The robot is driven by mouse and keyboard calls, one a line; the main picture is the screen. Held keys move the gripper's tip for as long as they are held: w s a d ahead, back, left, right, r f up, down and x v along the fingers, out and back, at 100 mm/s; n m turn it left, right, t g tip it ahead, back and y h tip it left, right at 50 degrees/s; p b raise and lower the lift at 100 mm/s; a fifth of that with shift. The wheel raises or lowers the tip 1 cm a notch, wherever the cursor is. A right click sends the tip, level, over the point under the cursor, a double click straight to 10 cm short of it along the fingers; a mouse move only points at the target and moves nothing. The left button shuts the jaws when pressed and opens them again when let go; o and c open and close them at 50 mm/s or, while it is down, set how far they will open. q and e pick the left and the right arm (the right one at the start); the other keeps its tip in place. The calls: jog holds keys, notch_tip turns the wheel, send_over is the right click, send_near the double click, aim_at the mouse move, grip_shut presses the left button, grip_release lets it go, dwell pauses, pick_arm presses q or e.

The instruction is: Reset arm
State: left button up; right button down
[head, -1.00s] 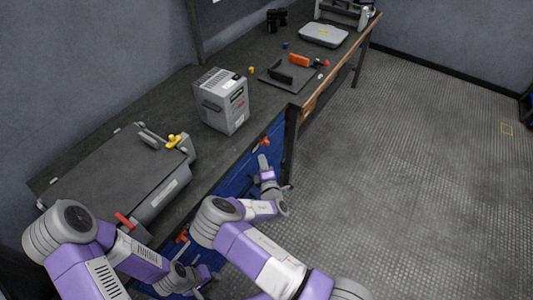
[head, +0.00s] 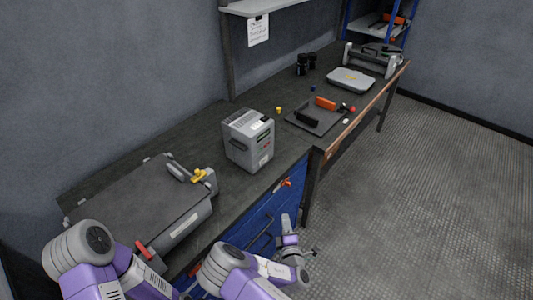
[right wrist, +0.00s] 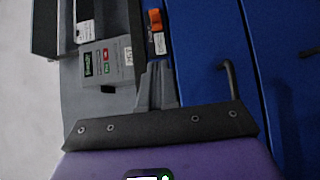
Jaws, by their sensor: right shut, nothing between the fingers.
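My right gripper (head: 287,219) points up the picture beside the blue cabinet front, below the bench top, in the head view. In the right wrist view its fingers (right wrist: 157,68) are together with nothing between them. The fingers appear in front of the blue cabinet (right wrist: 205,60), apart from the bench items as far as I can tell. My left arm shows at the lower left in the head view, but its gripper is out of sight.
On the bench (head: 215,131) stand a grey labelled box (head: 247,144) and a wide dark case (head: 140,208) with a yellow lever (head: 200,175) and red handle (head: 144,250). Farther back are a dark tray (head: 320,120) and grey case (head: 351,79). The right floor is clear.

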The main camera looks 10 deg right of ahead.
jog(key=s+d+f+m+g+h+p, duration=0.2)
jog(key=s+d+f+m+g, duration=0.2)
jog(key=s+f+m+g, duration=0.75)
jog(key=s+a+r+m+g+y+p, duration=0.1)
jog(key=s+a+r+m+g+y, duration=0.1)
jog(key=s+a+m+y, duration=0.2)
jog(key=s+a+r+m+g+y+p, duration=0.1)
jog(key=s+a+r+m+g+y, duration=0.2)
jog(key=s+a, duration=0.5)
jog(key=shift+a+r+m+g+y, duration=0.25)
jog(key=shift+a+m+g+y, duration=0.15)
jog(key=shift+y, duration=0.3)
